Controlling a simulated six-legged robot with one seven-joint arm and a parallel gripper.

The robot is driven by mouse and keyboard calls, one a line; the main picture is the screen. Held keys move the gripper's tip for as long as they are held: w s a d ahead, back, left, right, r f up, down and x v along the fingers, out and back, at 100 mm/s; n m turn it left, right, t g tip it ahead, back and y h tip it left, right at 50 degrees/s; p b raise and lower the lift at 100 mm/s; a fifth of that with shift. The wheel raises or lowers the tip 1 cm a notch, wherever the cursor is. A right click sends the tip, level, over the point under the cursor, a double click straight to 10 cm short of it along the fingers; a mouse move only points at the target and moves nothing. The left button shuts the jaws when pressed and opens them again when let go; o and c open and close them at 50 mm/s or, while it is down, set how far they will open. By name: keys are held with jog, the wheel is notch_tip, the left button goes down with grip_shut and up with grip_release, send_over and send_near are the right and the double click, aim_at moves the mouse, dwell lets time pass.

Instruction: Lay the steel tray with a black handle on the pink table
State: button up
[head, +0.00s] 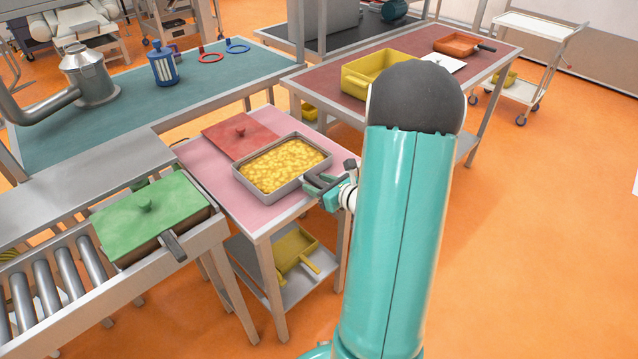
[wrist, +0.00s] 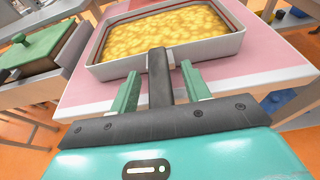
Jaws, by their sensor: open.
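The steel tray (head: 268,190) with yellow food in it rests on the pink table (head: 205,172), near the table's right edge. Its black handle points toward my gripper. In the wrist view the tray (wrist: 150,66) lies just ahead, and its black handle (wrist: 158,75) runs between my two green fingers. My gripper (wrist: 160,88) is open, with a finger on each side of the handle and a gap to each. In the head view my gripper (head: 318,188) is at the handle, partly hidden by my arm.
A red lid (head: 238,137) lies on the pink table behind the tray. A green-lidded pan (head: 150,215) sits on the roller conveyor at left. A yellow tray (head: 296,250) is on the shelf below. A table with a yellow bin (head: 365,75) stands behind right.

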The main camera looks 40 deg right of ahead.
jog(key=v, duration=1.3)
jog(key=shift+s+r, duration=0.2)
jog(key=shift+s, duration=0.15)
jog(key=w+a+r+n+g+y, duration=0.1)
jog(key=a+r+n+g+y, duration=0.25)
jog(key=a+n, duration=0.7)
jog(key=w+a+r+n+g+y, duration=0.25)
jog(key=a+r+n+g, duration=0.35)
jog(key=a, duration=0.7)
jog(key=s+a+r+n+h, duration=0.6)
jog(key=s+a+n, duration=0.1)
jog(key=n, duration=1.2)
jog(key=shift+a+h, duration=0.3)
jog(key=shift+a, duration=0.25)
